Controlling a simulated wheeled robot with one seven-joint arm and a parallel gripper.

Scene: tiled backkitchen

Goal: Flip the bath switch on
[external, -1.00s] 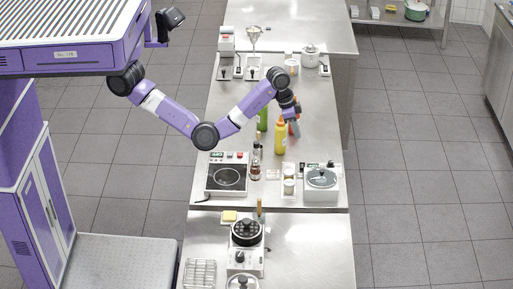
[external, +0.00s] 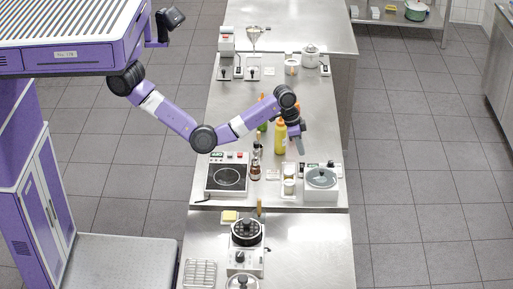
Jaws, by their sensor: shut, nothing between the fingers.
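A white box-shaped unit with a round grey lid, which looks like the bath (external: 321,191), stands at the right side of the steel counter. A small panel with dark markings (external: 313,165) runs along its far edge; the switch itself is too small to make out. My gripper (external: 300,148) is shut and empty. It points down above the counter, a little beyond the bath and to its left in the picture, apart from it.
A hot plate (external: 227,180) with a control panel stands left of the bath. Dark bottles (external: 255,166) and small white jars (external: 289,180) stand between them. A black pot (external: 246,232) on a burner is nearer the camera. The counter's right strip beyond the bath is clear.

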